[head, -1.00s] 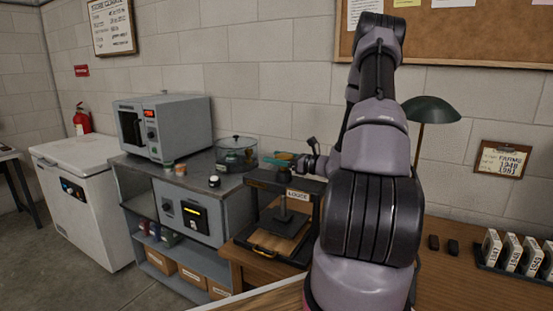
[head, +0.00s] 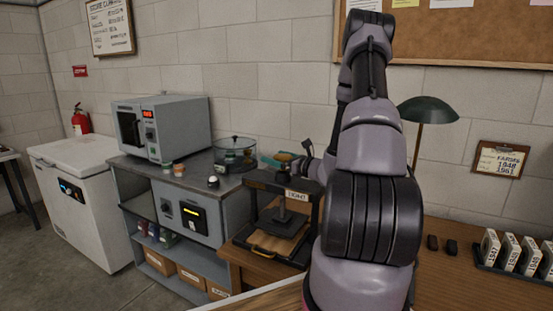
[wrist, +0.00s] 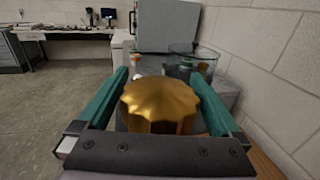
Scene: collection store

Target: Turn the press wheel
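The press (head: 252,184) is a dark frame with a flat plate and screw, standing on a wooden table beside the grey cabinet. Its press wheel (wrist: 160,100) is brass-coloured with a scalloped rim and fills the middle of the wrist view. In the head view the wheel is small and mostly hidden by my gripper (head: 276,160), above the press's top beam. In the wrist view my gripper (wrist: 159,74) has its two teal fingers spread, one on each side of the wheel. Narrow gaps seem to show between fingers and rim; contact is hard to judge.
A grey oven-like box (head: 162,128) and a clear round vessel (head: 236,150) stand on the cabinet just left of the press. A green lamp (head: 428,110) and a rack of labelled boxes (head: 510,255) are on the right. The block wall is close behind.

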